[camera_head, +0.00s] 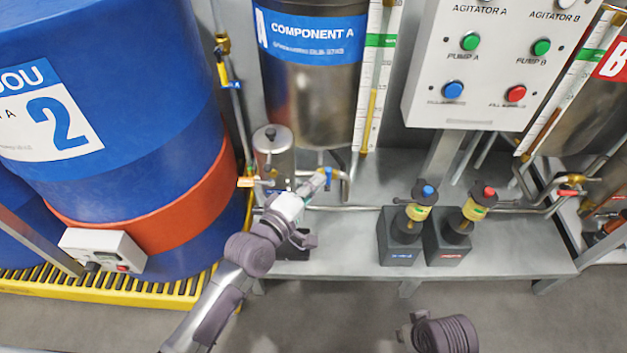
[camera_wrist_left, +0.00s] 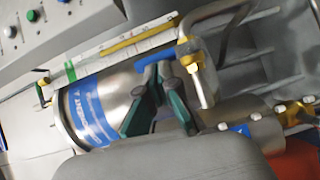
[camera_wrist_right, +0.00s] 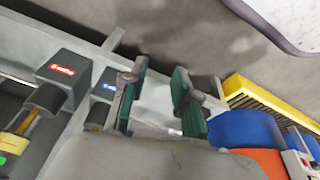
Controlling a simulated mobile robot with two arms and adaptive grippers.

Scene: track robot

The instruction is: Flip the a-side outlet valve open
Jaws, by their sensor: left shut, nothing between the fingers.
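The a-side outlet valve is a small brass valve with a blue lever (camera_head: 328,179) under the steel COMPONENT A tank (camera_head: 312,95). In the left wrist view the blue lever (camera_wrist_left: 153,62) sticks out from the brass body (camera_wrist_left: 186,50) beside the fingertips. My left gripper (camera_head: 322,178) is shut and empty, right at the lever; it also shows in the left wrist view (camera_wrist_left: 160,78). I cannot tell if its fingertips touch the lever. My right gripper (camera_wrist_right: 158,80) is open and empty, low over the floor in front of the bench.
A steel bench (camera_head: 345,262) carries two dark blocks with a blue-capped (camera_head: 404,228) and a red-capped (camera_head: 455,228) fitting. Blue drums (camera_head: 110,180) stand at left on a yellow grating. A control panel (camera_head: 490,75) hangs above. Floor in front is clear.

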